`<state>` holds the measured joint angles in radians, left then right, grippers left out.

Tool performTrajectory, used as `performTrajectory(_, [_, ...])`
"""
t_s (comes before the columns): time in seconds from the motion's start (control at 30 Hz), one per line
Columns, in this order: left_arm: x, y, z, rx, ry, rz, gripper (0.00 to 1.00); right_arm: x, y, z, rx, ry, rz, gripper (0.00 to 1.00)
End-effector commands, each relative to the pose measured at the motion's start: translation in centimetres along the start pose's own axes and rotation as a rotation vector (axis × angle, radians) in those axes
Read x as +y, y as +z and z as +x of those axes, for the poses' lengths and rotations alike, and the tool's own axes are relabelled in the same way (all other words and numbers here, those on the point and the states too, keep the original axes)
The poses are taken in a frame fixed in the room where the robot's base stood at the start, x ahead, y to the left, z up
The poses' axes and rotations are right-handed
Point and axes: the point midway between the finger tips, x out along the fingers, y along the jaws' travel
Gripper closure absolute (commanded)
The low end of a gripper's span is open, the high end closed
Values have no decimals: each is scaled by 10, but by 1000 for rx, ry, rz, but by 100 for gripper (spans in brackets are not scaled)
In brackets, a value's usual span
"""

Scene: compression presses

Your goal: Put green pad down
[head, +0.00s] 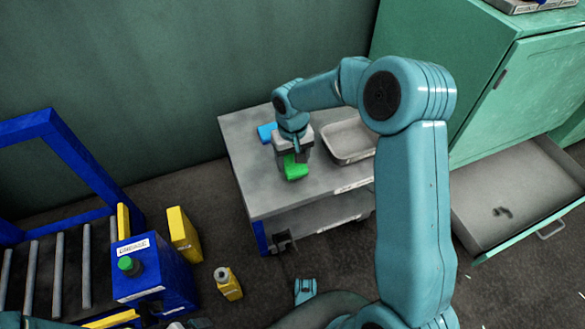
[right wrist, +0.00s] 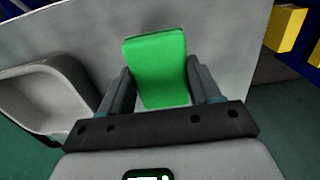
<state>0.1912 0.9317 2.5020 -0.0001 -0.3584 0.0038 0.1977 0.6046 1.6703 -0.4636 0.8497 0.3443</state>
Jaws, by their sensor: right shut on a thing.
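The green pad (head: 296,170) is held in my right gripper (head: 293,156) over the left part of the grey cart top (head: 262,200). In the right wrist view the green pad (right wrist: 157,70) sits between the two dark fingers of my right gripper (right wrist: 160,88), one on each side. I cannot tell whether the pad touches the cart top. A blue pad (head: 266,132) lies on the cart just behind the gripper, partly hidden by it. My left gripper is not in view.
A grey tray (head: 336,158) stands on the cart right of the gripper; it also shows in the right wrist view (right wrist: 45,95). A green cabinet with an open drawer (head: 510,205) is at right. A blue control box (head: 150,270) and yellow blocks (head: 183,234) are at left.

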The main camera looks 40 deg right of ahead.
Motion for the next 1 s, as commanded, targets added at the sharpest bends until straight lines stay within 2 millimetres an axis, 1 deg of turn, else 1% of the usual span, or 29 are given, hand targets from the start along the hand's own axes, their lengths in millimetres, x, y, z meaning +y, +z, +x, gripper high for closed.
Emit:
performTrajectory(0.03, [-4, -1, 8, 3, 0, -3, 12, 0, 1, 16, -3, 0, 0, 62])
performTrajectory(0.1, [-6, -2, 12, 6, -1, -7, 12, 0, 1, 30, -3, 0, -1, 62])
performTrajectory(0.13, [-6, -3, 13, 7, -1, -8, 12, 0, 1, 33, -2, 0, -1, 62])
performTrajectory(0.2, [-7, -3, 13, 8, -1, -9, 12, 0, 0, 37, -1, 0, 0, 62])
performTrajectory(0.4, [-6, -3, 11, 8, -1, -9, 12, 0, 0, 35, 0, 0, 0, 62])
performTrajectory(0.53, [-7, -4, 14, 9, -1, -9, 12, 0, 0, 39, 0, 0, 0, 62])
performTrajectory(0.57, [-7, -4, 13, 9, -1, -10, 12, 0, 0, 38, 0, 0, 0, 28])
performTrajectory(0.6, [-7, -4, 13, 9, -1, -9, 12, 0, 0, 37, 0, 0, 0, 15])
performTrajectory(0.63, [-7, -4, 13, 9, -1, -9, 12, 0, 0, 37, 0, 0, 0, 12])
performTrajectory(0.87, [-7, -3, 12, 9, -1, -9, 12, 0, 0, 37, 0, 0, 0, 12])
performTrajectory(1.0, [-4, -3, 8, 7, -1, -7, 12, 0, 0, 27, 2, 0, 0, 12])
